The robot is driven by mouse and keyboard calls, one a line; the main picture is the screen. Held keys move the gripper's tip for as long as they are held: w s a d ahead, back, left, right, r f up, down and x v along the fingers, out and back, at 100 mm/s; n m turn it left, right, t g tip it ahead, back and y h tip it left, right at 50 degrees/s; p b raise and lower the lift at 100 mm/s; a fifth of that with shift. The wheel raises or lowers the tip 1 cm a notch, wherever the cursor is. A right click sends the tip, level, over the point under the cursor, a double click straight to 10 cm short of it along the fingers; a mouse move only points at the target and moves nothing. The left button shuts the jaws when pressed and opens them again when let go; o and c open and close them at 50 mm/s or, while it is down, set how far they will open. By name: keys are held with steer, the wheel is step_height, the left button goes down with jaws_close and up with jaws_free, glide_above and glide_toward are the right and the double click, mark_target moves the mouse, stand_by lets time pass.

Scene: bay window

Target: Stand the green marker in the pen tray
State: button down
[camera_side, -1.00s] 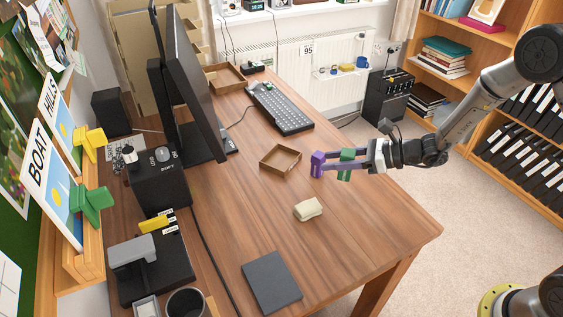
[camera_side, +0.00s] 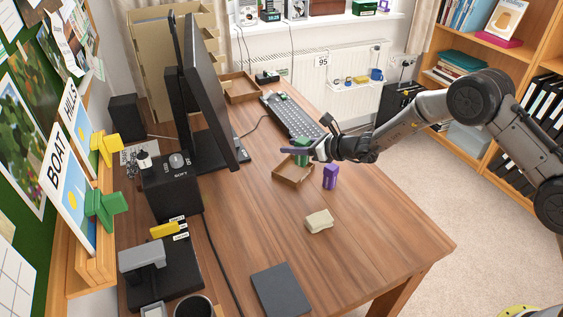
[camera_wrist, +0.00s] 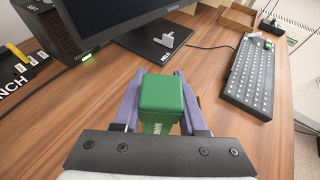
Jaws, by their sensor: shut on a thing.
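The green marker (camera_side: 302,157), a chunky green block, is upright between the purple fingers of my gripper (camera_side: 300,152). In the wrist view the green marker (camera_wrist: 163,97) fills the gap between both fingers of my gripper (camera_wrist: 160,95), which is shut on it. The pen tray (camera_side: 293,180), a small open brown box, lies on the desk directly below the gripper in the side view. The marker's lower end overlaps the tray's back part; I cannot tell whether it touches the tray floor. The tray is hidden in the wrist view.
A purple block (camera_side: 330,177) stands just right of the tray. A cream block (camera_side: 319,221) and a dark flat pad (camera_side: 280,290) lie nearer the front. The keyboard (camera_side: 291,117) and monitor (camera_side: 208,95) are behind. The desk's right front is clear.

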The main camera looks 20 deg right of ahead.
steer(key=w+f, duration=0.2)
steer(key=w+a+f, duration=0.1)
steer(key=w+f, duration=0.3)
steer(key=shift+a+f, duration=0.25)
steer(key=shift+f, duration=0.05)
steer(key=shift+s+f, duration=0.1)
steer(key=shift+f, duration=1.3)
steer(key=shift+f, duration=0.1)
steer(key=shift+c, duration=2.3)
jaws_free()
steer(key=shift+f, duration=0.1)
steer(key=shift+r, duration=0.2)
steer(key=shift+s+d, duration=0.15)
steer(key=v, duration=1.1)
steer(key=shift+s+d+r, duration=0.15)
steer(key=shift+s+r, duration=0.1)
